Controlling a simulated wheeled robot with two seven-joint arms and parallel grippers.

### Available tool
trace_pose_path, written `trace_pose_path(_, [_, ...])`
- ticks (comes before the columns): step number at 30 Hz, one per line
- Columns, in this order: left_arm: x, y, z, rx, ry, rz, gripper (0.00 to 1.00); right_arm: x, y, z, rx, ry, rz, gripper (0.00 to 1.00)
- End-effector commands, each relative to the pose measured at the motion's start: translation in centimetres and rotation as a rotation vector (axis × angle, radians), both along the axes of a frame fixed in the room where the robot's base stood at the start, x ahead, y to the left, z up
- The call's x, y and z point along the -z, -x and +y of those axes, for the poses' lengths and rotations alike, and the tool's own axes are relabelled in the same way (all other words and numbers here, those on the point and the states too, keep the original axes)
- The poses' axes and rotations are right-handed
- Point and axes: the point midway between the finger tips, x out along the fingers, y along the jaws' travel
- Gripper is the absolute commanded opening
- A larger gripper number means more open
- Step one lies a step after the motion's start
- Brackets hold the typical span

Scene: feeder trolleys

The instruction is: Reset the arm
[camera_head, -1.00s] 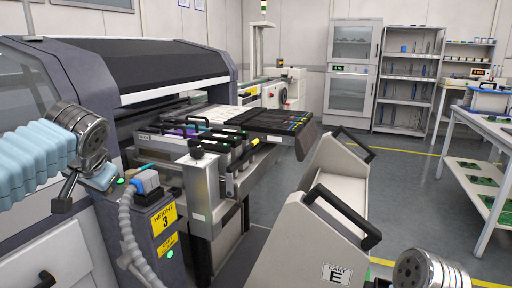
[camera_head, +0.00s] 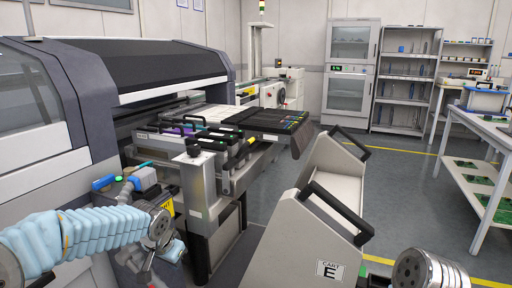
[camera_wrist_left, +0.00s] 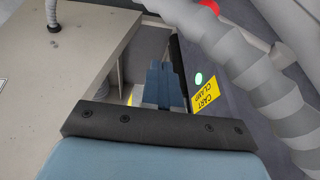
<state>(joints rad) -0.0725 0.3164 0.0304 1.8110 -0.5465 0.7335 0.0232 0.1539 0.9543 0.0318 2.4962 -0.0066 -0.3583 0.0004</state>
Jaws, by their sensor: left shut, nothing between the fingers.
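My left arm (camera_head: 85,238) comes in from the left in a light blue sleeve and ends low in front of the feeder machine, near the panel with yellow labels. Its metal wrist covers part of that panel. In the left wrist view, my left gripper (camera_wrist_left: 164,86) is shut and empty, with its fingers together. A yellow "CART CLAMP" label (camera_wrist_left: 204,97) shows just right of the fingers. My right arm shows only as a metal joint (camera_head: 430,270) at the bottom right. The right gripper is out of view.
A feeder trolley marked "CART E" (camera_head: 328,270) stands right of the machine (camera_head: 165,75). A ribbed grey hose (camera_wrist_left: 232,55) passes close to the left gripper. A blue connector (camera_head: 145,179) sits above the panel. Open floor (camera_head: 400,205) lies between the trolley and the table (camera_head: 490,132).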

Motion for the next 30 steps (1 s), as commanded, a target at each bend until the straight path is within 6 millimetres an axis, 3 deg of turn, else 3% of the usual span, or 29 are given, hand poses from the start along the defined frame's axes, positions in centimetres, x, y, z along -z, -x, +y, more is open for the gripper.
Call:
trace_pose_path(1, [4.4,0.9,-1.6,0.009,0.051,0.052,0.0,0.0,0.0,0.0,0.0,0.0,0.0,0.43])
trace_pose_path(4, [12.3,3.6,-4.9,-0.005,0.174,0.131,0.0,0.0,0.0,0.0,0.0,0.0,0.0,0.43])
trace_pose_path(6, [17.5,6.4,-7.0,-0.044,0.258,0.19,0.0,0.0,0.0,0.0,0.0,0.0,0.0,0.43])
trace_pose_path(9, [23.9,11.5,-9.4,-0.133,0.36,0.268,0.0,0.0,0.0,0.0,0.0,0.0,0.0,0.43])
trace_pose_path(12, [28.4,16.9,-10.8,-0.242,0.424,0.332,0.0,0.0,0.0,0.0,0.0,0.0,0.0,0.43])
trace_pose_path(15, [31.0,21.4,-11.4,-0.338,0.448,0.376,0.0,0.0,0.0,0.0,0.0,0.0,0.0,0.43])
trace_pose_path(19, [32.4,24.7,-11.6,-0.41,0.451,0.403,0.0,0.0,0.0,0.0,0.0,0.0,0.0,0.43])
trace_pose_path(30, [32.7,25.4,-11.5,-0.43,0.45,0.404,0.0,0.0,0.0,0.0,0.0,0.0,0.0,0.43])
